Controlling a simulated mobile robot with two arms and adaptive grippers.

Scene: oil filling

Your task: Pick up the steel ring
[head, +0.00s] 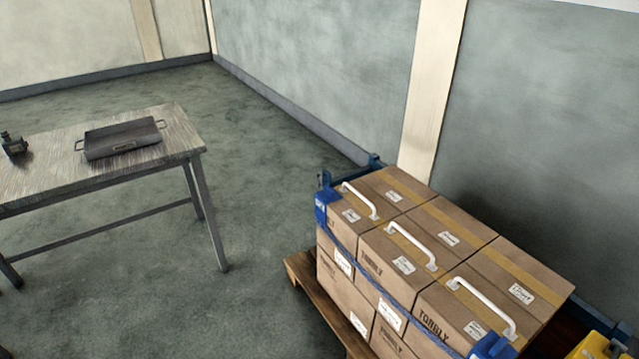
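I see no steel ring that I can make out in the head view. A dark metal tray (122,140) with handles at its ends lies on a worn table (60,150) at the left. I cannot tell whether anything lies inside the tray. A small dark metal device (14,146) stands on the table at the left edge of the picture. Neither of my grippers shows in this view.
Stacked cardboard boxes (395,185) with white handles and blue straps stand on a wooden pallet (303,268) at the right. A yellow object (597,346) shows at the bottom right corner. The floor (255,190) between table and boxes is clear.

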